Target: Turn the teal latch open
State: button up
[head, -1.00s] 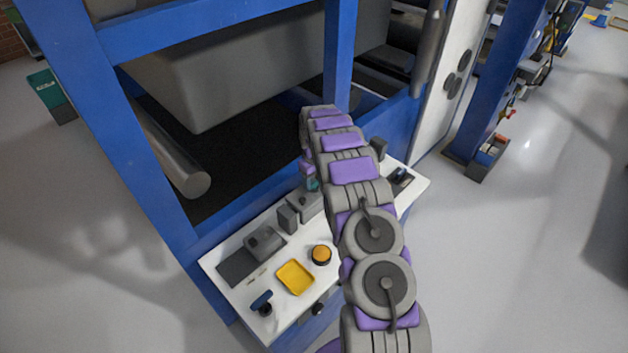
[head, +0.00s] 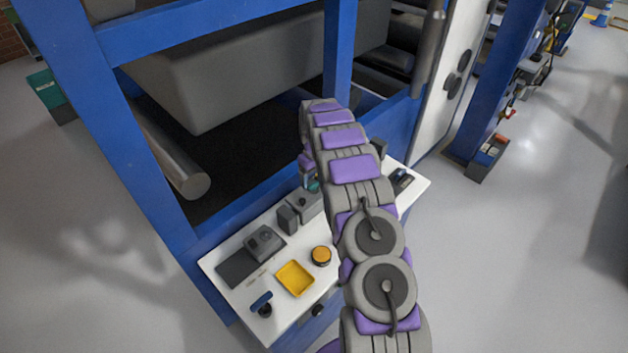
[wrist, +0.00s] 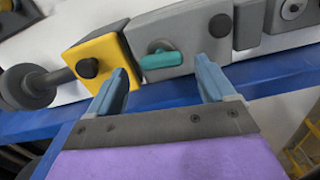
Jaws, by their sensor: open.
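The teal latch (wrist: 161,60) is a short rounded bar on the front of a grey box (wrist: 185,38) in the wrist view. It lies nearly level, slightly tilted. My gripper (wrist: 162,80) is open, with its two blue-grey fingers apart and nothing between them. The latch shows between and beyond the fingertips, and a gap seems to remain. In the head view my arm covers most of the gripper, and only a sliver of teal (head: 313,186) shows beside the arm.
A yellow block with a black knob (wrist: 88,67) sits left of the grey box. The white table (head: 222,262) holds a yellow tray (head: 295,279), an orange button (head: 321,255) and several grey boxes. A blue frame (head: 168,165) stands behind it.

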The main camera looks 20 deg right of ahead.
aim_at(314, 183)
notch_tip(314, 183, up, 15)
jog(key=shift+p, duration=0.45)
dwell(0.3)
jog(key=s+a+r+m+b, duration=0.1)
jog(key=s+a+r, duration=0.5)
jog(key=s, duration=0.5)
jog(key=s+a+r+m+b, duration=0.1)
jog(key=s+a+r+b, duration=0.1)
jog(key=s+a+r, duration=0.6)
jog(key=s+a+f, duration=0.1)
jog(key=s+f, duration=0.1)
jog(key=s, duration=0.8)
jog(key=s+a+f+g+b, duration=0.1)
jog(key=s+a+f, duration=0.1)
jog(key=s, duration=0.9)
jog(key=s+a+f, duration=0.2)
jog(key=s, duration=0.8)
jog(key=shift+s+f+m+g+b, duration=0.35)
jog(key=shift+s+f+m+g, duration=0.05)
jog(key=shift+a, duration=0.1)
